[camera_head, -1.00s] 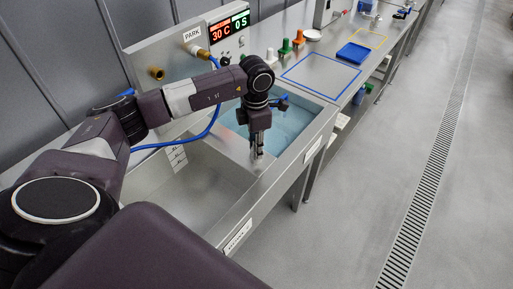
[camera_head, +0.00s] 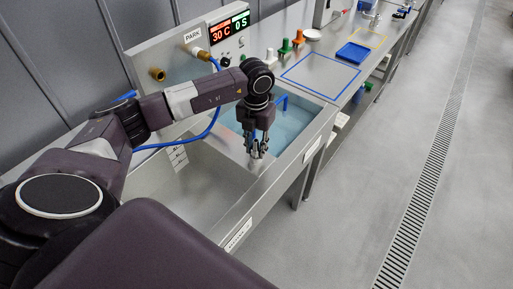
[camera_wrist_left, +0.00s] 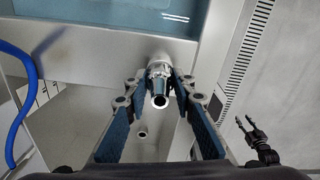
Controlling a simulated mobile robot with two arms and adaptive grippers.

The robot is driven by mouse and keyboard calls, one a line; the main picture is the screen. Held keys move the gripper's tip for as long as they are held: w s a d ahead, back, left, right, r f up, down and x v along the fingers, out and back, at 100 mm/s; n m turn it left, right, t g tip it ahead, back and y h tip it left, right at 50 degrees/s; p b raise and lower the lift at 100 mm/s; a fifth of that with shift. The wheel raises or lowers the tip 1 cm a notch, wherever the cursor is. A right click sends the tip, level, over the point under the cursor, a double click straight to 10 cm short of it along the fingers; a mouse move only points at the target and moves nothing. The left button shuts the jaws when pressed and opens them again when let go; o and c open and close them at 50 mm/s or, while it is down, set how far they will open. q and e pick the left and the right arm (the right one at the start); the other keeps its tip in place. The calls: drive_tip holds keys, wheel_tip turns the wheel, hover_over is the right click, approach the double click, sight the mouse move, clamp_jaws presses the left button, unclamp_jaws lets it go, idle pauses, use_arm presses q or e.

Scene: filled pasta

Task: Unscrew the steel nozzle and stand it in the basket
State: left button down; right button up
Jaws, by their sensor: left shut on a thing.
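The steel nozzle (camera_wrist_left: 160,88) is in the middle of the left wrist view, with a ringed collar and a round dark opening towards the camera. My left gripper (camera_wrist_left: 161,92) is shut on it, a blue-padded finger on each side. In the head view my left gripper (camera_head: 257,152) points down over the steel rim between the water bath and the empty basin; the nozzle is hard to make out there. My right gripper (camera_wrist_left: 244,122) shows at the right of the left wrist view, fingers apart and empty. I cannot identify the basket with certainty.
A water bath (camera_head: 300,118) lies beyond the basin (camera_head: 190,200), with a blue handle (camera_head: 282,102) over it. A blue hose (camera_head: 214,120) runs from the control panel (camera_head: 185,55). Coloured pegs, a blue tray (camera_head: 352,53) and a blue outline stand farther along the bench.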

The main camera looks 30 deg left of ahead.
use_arm(q)
drive_tip(key=n, duration=0.2)
drive_tip(key=n+p, duration=0.1)
drive_tip(key=n, duration=0.2)
drive_tip(key=shift+w+r+n, duration=0.1)
drive_tip(key=shift+r+n, duration=0.1)
drive_tip(key=shift+n, duration=0.1)
drive_tip(key=n+p, duration=0.1)
drive_tip(key=n, duration=0.2)
drive_tip(key=shift+f, duration=0.1)
drive_tip(key=shift+n+p, duration=0.55)
drive_tip(key=shift+n, duration=0.45)
drive_tip(key=n+p, duration=0.1)
drive_tip(key=n, duration=0.1)
drive_tip(key=n+p, duration=0.1)
drive_tip(key=n, duration=0.2)
drive_tip(key=shift+r+n, duration=0.2)
drive_tip(key=shift+n, duration=0.1)
drive_tip(key=n+p, duration=0.1)
drive_tip(key=n, duration=0.1)
drive_tip(key=shift+n+p, duration=0.3)
drive_tip(key=shift+f+n, duration=0.2)
drive_tip(key=shift+n, duration=0.5)
